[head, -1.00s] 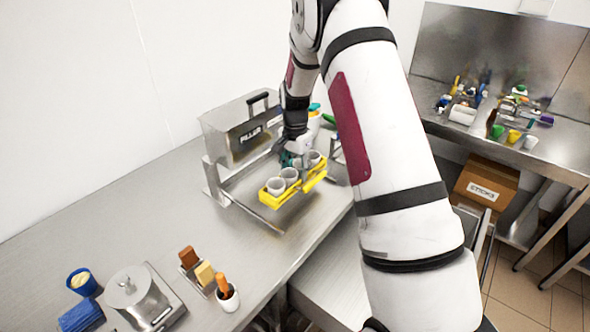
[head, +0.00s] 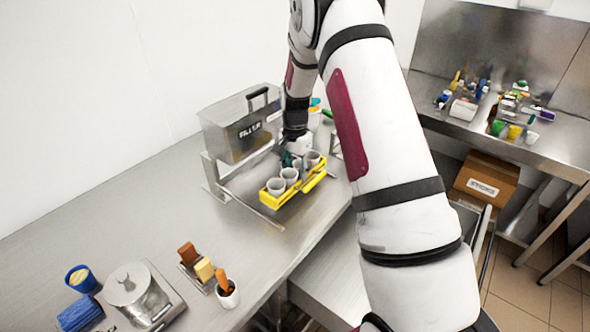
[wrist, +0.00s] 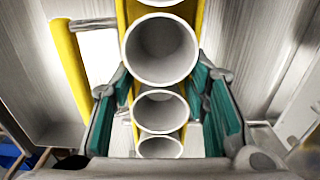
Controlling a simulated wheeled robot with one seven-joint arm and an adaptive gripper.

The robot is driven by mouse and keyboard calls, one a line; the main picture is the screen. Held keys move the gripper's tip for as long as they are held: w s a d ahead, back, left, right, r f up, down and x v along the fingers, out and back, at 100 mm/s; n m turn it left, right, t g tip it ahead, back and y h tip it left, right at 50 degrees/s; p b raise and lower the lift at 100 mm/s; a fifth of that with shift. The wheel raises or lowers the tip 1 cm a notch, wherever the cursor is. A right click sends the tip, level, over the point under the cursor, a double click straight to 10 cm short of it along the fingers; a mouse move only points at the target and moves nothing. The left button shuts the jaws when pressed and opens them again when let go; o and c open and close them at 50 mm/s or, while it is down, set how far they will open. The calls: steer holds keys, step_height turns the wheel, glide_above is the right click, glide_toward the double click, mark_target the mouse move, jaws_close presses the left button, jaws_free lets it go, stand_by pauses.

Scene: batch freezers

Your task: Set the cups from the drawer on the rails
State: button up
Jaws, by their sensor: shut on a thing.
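My gripper (head: 292,160) is shut on a long yellow cup holder (head: 270,202), in front of the filler machine on the left counter. Pale grey cups (head: 276,186) stand upright in a row in the holder; one or more may be hidden behind my gripper. The wrist view shows the open, empty cups (wrist: 160,112) between my gripper's teal-padded fingers (wrist: 165,85), with yellow holder edges (wrist: 126,14) beside them. A metal frame with rails (head: 240,197) lies under the holder. I cannot tell whether the holder touches it.
The grey box marked FILLER (head: 235,130) with a black handle stands close behind my gripper. A cardboard box (head: 486,180) stands below the right counter.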

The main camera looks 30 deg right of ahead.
steer(key=shift+f+b, duration=0.7)
steer(key=shift+f, duration=1.55)
stand_by(1.4)
steer(key=o, duration=1.3)
steer(key=shift+r, duration=0.1)
step_height(320, 180, up, 11)
steer(key=shift+f, duration=0.1)
steer(key=shift+r, duration=0.5)
